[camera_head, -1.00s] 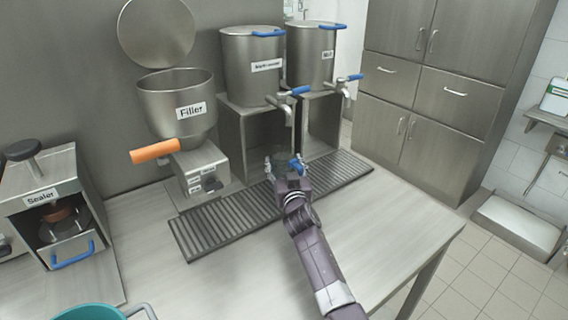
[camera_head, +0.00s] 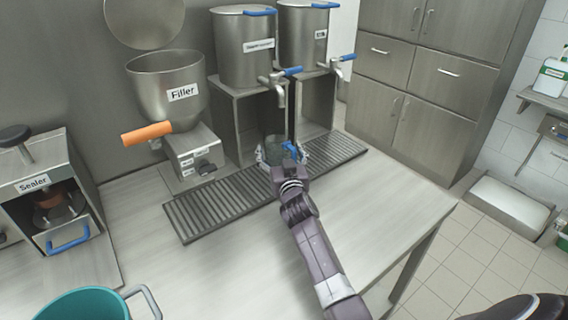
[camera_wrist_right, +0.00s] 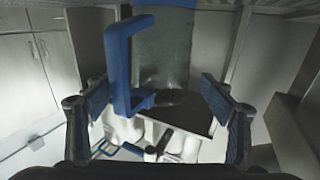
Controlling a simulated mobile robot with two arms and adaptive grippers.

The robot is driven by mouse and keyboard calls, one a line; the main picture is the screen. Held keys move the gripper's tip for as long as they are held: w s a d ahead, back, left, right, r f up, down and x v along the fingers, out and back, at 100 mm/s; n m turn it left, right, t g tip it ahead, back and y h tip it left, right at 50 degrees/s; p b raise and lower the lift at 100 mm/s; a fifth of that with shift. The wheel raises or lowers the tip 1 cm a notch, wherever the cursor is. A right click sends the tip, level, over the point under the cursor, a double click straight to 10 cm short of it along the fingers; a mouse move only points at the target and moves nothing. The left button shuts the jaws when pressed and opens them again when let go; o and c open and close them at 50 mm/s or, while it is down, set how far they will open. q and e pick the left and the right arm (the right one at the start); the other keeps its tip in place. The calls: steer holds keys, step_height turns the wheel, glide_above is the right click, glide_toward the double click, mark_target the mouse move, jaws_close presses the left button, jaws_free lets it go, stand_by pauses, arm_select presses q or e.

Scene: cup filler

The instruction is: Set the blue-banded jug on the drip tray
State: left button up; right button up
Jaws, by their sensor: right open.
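The jug (camera_head: 274,146), a greyish see-through vessel with a blue handle, stands at the back of the slatted drip tray (camera_head: 225,208), below the left tank's tap. My right gripper (camera_head: 281,158) is open, a finger to either side of the jug, in front of it. In the right wrist view the jug (camera_wrist_right: 168,50) lies between and beyond the open blue-padded fingers (camera_wrist_right: 160,100), with its blue handle toward the left finger. A blue strip shows at the picture's top edge on the jug. Its base is partly hidden by my gripper in the head view. My left gripper is not in view.
Two steel tanks with blue-handled taps (camera_head: 280,85) stand above the tray's back. The filler (camera_head: 165,90) with an orange handle is left of them. The sealer (camera_head: 45,195) and a teal pot (camera_head: 80,305) are further left. The front table top is clear.

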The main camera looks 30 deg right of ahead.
steer(key=v, duration=0.9)
steer(key=shift+r, duration=0.1)
